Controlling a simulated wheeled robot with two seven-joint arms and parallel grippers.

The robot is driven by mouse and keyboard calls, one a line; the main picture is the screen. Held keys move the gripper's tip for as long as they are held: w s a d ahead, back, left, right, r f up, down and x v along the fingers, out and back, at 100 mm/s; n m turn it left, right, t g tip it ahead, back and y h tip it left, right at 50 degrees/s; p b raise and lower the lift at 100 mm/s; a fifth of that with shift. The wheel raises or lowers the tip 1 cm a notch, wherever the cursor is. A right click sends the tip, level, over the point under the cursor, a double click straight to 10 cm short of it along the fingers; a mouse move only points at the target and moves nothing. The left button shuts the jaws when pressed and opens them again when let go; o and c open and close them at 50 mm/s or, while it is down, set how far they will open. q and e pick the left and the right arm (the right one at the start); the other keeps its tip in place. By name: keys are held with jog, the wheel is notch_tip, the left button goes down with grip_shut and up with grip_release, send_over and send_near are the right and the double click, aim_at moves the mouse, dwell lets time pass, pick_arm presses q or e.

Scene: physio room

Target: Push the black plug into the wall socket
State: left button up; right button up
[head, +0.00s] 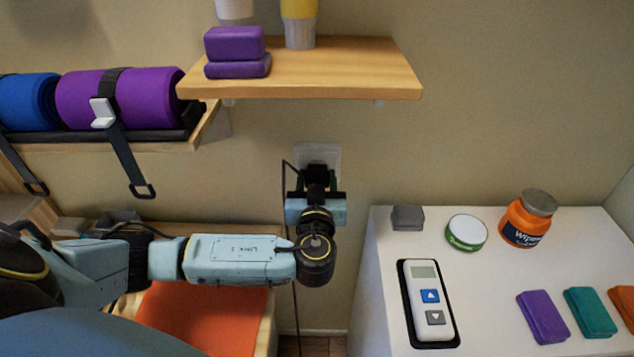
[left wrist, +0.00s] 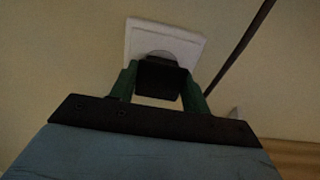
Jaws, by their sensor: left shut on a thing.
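The white wall socket (head: 318,152) is on the wall below the wooden shelf. It also shows in the left wrist view (left wrist: 190,40), tilted in the picture. My left gripper (head: 318,172) is right in front of it. In the left wrist view its two green fingers (left wrist: 158,85) are shut on the black plug (left wrist: 160,78), one on each side. The plug is in front of the socket's round recess and covers its lower part. I cannot tell how deep its pins sit. A black cord (head: 284,190) hangs beside the gripper. My right gripper is not in view.
A wooden shelf (head: 390,80) with purple blocks (head: 235,45) juts out above the socket. A rack with rolled mats (head: 150,92) is at left. A white cabinet (head: 490,270) at right holds a remote (head: 428,300), a tin (head: 466,232) and an orange tub (head: 527,222).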

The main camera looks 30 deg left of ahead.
pick_arm(q)
jog(key=shift+w, duration=0.1)
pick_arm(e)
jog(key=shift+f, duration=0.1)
pick_arm(q)
jog(key=o, duration=1)
jog(key=v, duration=1.3)
jog(key=shift+d+b, duration=0.1)
jog(key=shift+b, duration=0.25)
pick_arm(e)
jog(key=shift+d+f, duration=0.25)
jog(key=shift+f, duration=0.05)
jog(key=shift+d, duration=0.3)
